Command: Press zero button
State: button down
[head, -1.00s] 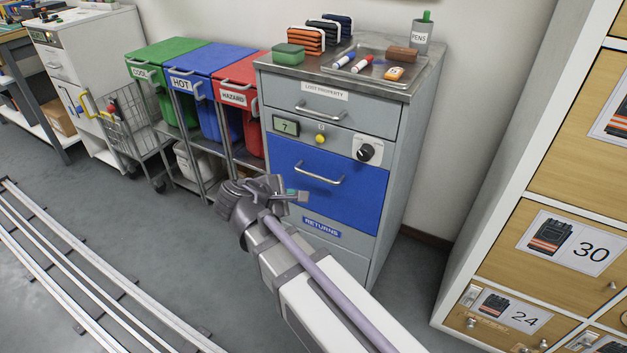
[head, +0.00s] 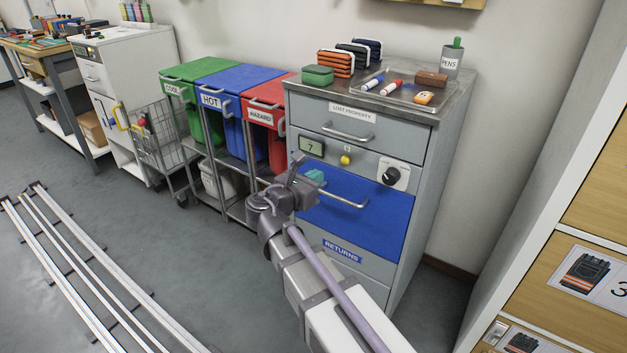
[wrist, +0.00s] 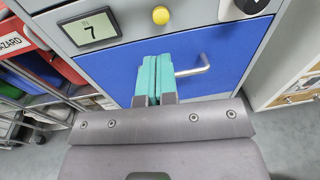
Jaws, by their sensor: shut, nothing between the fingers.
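A round yellow button (head: 346,160) sits on the grey panel of the cabinet, between a small display (head: 311,146) and a black dial (head: 392,175). A tiny mark above the button is too small to read. My gripper (head: 315,176) is in front of the blue drawer, below the display and lower left of the button, apart from it. In the wrist view its teal fingers (wrist: 155,60) are together and empty, pointing at the cabinet below the button.
The blue returns drawer (head: 375,215) has a protruding metal handle (head: 343,201) close to my gripper. A lost property drawer (head: 385,130) is above the panel. Green, blue and red bins (head: 265,115) stand on the left, lockers (head: 575,200) on the right.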

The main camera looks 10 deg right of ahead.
aim_at(343, 159)
jog(key=x, duration=1)
jog(key=shift+d+b, duration=0.1)
jog(key=shift+b, duration=0.25)
jog(key=shift+w+d+r, duration=0.1)
jog(key=shift+w+d, duration=0.4)
jog(key=shift+w, duration=0.15)
jog(key=shift+s+a, duration=0.3)
jog(key=shift+s, duration=0.1)
jog(key=p+v, duration=0.1)
jog(key=v, duration=1.2)
jog(key=shift+a, duration=0.3)
jog(key=shift+s, duration=0.1)
